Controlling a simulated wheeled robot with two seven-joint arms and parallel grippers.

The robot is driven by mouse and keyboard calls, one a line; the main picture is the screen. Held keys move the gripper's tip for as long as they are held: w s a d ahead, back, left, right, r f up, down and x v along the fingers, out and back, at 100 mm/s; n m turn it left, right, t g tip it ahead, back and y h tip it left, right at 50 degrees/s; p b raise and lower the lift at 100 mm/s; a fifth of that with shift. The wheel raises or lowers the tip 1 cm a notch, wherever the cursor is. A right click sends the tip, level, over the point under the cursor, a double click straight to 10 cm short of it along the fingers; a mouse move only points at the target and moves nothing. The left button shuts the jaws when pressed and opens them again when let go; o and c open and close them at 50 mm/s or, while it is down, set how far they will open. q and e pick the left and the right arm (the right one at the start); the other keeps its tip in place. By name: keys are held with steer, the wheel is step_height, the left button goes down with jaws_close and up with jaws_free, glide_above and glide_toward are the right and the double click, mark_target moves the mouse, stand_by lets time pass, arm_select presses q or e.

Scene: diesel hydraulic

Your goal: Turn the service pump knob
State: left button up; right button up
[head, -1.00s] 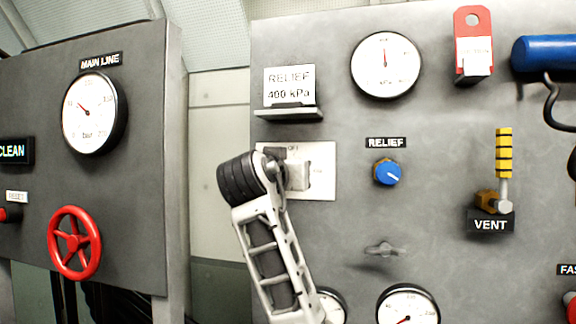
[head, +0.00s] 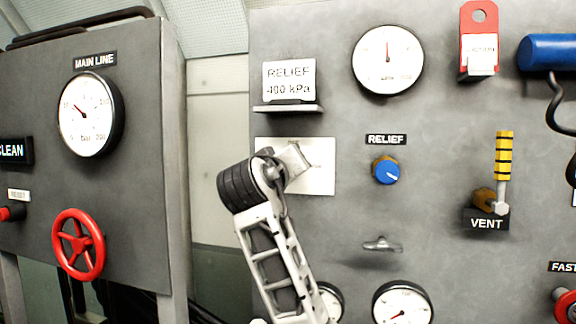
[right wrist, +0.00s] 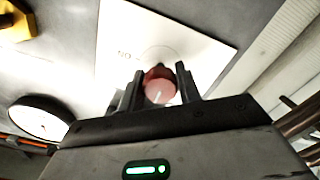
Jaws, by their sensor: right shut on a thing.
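The knob (right wrist: 159,88) is small, round and reddish, with a pale pointer line, and stands on a white plate (right wrist: 185,35) with short dark lettering beside it. My right gripper (right wrist: 158,82) has its two dark fingers closed on either side of the knob. In the head view the same white plate (head: 318,178) is on the grey panel, left of the blue relief knob. There my right gripper (head: 295,160) is tilted in front of the plate and hides the knob. No service pump label is readable. My left gripper is not in view.
The blue relief knob (head: 385,170), a vent lever (head: 503,160) and a small metal tap (head: 382,244) are to the right. A shelf with a relief card (head: 288,80) juts out above the plate. A red handwheel (head: 78,244) is on the left panel.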

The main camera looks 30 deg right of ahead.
steer(key=shift+f, duration=0.15)
steer(key=o, duration=1)
steer(key=shift+s+a, duration=0.1)
steer(key=b+v, duration=0.2)
steer(key=v, duration=1.3)
steer(key=shift+s+a+b, duration=0.2)
steer(key=shift+a+b, duration=0.1)
steer(key=shift+a, duration=0.05)
